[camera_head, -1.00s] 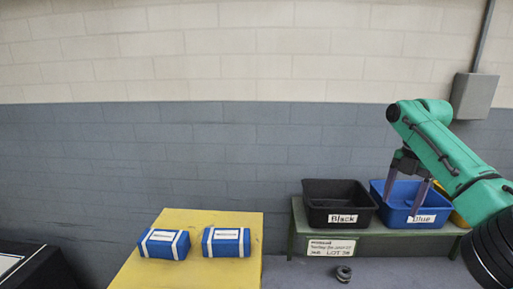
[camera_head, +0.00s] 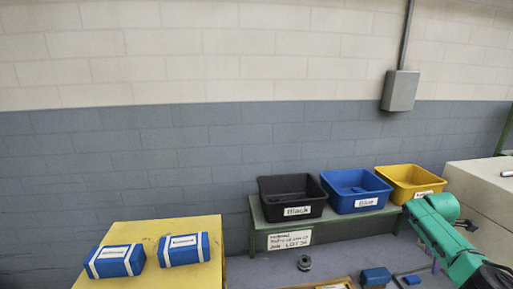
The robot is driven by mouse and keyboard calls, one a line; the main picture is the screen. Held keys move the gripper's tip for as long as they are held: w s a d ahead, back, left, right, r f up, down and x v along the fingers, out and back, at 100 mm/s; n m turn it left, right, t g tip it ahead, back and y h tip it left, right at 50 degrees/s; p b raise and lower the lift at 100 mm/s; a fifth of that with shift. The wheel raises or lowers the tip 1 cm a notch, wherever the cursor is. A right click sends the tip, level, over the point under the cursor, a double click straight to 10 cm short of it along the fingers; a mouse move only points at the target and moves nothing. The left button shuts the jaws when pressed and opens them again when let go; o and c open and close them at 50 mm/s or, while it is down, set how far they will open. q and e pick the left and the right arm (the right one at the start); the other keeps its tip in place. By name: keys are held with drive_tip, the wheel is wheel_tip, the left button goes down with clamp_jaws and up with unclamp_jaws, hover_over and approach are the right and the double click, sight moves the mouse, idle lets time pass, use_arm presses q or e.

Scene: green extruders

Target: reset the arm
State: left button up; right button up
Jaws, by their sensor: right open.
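My right arm is green and comes in from the lower right corner. Its gripper (camera_head: 436,264) points down below the green wrist and is mostly hidden behind the arm; a bit of a purple-grey finger shows. It is open, and I see nothing held in it. It is in front of and below the yellow bin (camera_head: 412,178), apart from the bins. My left gripper is out of view.
A black bin (camera_head: 291,213) and a blue bin (camera_head: 357,205) stand beside the yellow one on a green bench (camera_head: 256,235). Two blue boxes (camera_head: 117,261) (camera_head: 184,249) lie on a yellow table (camera_head: 150,228). A pale cabinet (camera_head: 485,180) stands right. Dark rings (camera_head: 305,263) and a blue block (camera_head: 376,276) are low in front.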

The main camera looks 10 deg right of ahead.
drive_tip(key=s+d+f+m+h, duration=0.4)
drive_tip(key=s+d+f, duration=0.5)
drive_tip(key=s+f, duration=0.3)
drive_tip(key=s+d+f+m+t+h, duration=0.1)
drive_tip(key=s+d+f, duration=0.15)
drive_tip(key=s, duration=0.45)
drive_tip(key=s+d+f+t, duration=0.1)
drive_tip(key=s+f, duration=0.3)
drive_tip(key=s, duration=0.3)
drive_tip(key=s+a+f+m+y, duration=0.1)
drive_tip(key=s+a+f+y, duration=0.15)
drive_tip(key=a+f, duration=0.85)
drive_tip(key=s+a+f+m+y, duration=0.15)
drive_tip(key=s+a+f, duration=0.25)
drive_tip(key=a+f, duration=0.7)
drive_tip(key=s+a+f+m+g+y, duration=0.1)
drive_tip(key=a+f+y, duration=0.15)
drive_tip(key=a, duration=1.05)
drive_tip(key=s+a+f+y, duration=0.1)
drive_tip(key=a+f+y, duration=0.15)
drive_tip(key=a, duration=1.05)
wheel_tip(320, 180, down, 12)
drive_tip(key=a+b, duration=0.2)
drive_tip(key=b, duration=0.9)
drive_tip(key=shift+h+b, duration=0.3)
drive_tip(key=shift+b, duration=0.05)
drive_tip(key=shift+f+m, duration=0.1)
drive_tip(key=shift+m, duration=0.15)
